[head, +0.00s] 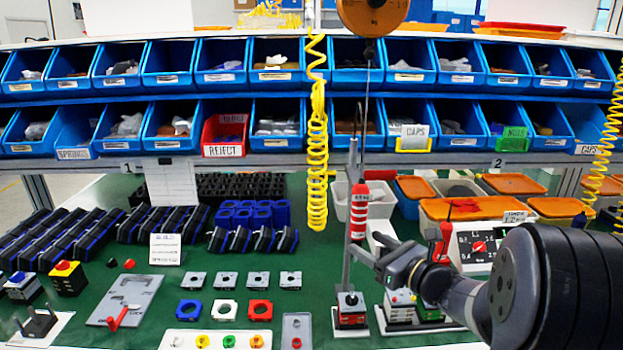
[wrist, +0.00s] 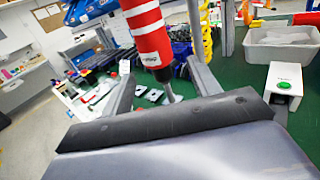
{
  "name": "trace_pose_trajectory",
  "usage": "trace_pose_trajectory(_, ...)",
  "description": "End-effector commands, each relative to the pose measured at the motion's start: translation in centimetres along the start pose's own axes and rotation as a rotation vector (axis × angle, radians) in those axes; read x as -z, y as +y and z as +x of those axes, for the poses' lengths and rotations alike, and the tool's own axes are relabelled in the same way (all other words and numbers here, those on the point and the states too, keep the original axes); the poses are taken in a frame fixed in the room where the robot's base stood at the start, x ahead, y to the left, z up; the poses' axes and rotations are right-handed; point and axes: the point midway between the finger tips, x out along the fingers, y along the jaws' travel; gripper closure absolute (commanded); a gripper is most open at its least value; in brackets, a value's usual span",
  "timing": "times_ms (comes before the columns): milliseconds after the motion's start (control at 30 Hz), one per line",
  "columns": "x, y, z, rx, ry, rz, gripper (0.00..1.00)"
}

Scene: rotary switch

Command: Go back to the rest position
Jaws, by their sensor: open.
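My gripper (head: 364,244) reaches in from the right in the head view, above the green bench. In the wrist view my gripper (wrist: 160,64) has its two fingers spread wide, with nothing clamped between them. A rotary switch with a red knob (head: 479,246) sits on a white panel (head: 467,258) to the right of my gripper, partly behind my arm. A red-and-white striped hanging screwdriver (head: 360,208) is close to the fingers in the head view. In the wrist view the screwdriver (wrist: 150,38) appears between the fingers; I cannot tell whether it touches them.
Blue bins (head: 220,62) line the back shelf. A yellow coiled hose (head: 317,150) hangs mid-bench. A grey bin (wrist: 290,42) and a white box with a green button (wrist: 284,85) stand at right. Small blocks and a grey plate (head: 128,297) lie at left.

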Motion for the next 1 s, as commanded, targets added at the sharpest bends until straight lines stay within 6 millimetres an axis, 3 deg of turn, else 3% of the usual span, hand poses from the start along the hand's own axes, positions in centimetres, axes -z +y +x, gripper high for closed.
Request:
trace_pose_trajectory(267, 0.0, 0.1, 3.4, -0.002, 0.001, 0.001, 0.42)
trace_pose_trajectory(733, 0.4, 0.1, 3.2, -0.001, 0.001, -0.001, 0.42)
trace_pose_trajectory(1000, -1.3, 1.6, 3.7, -0.030, 0.016, -0.033, 0.42)
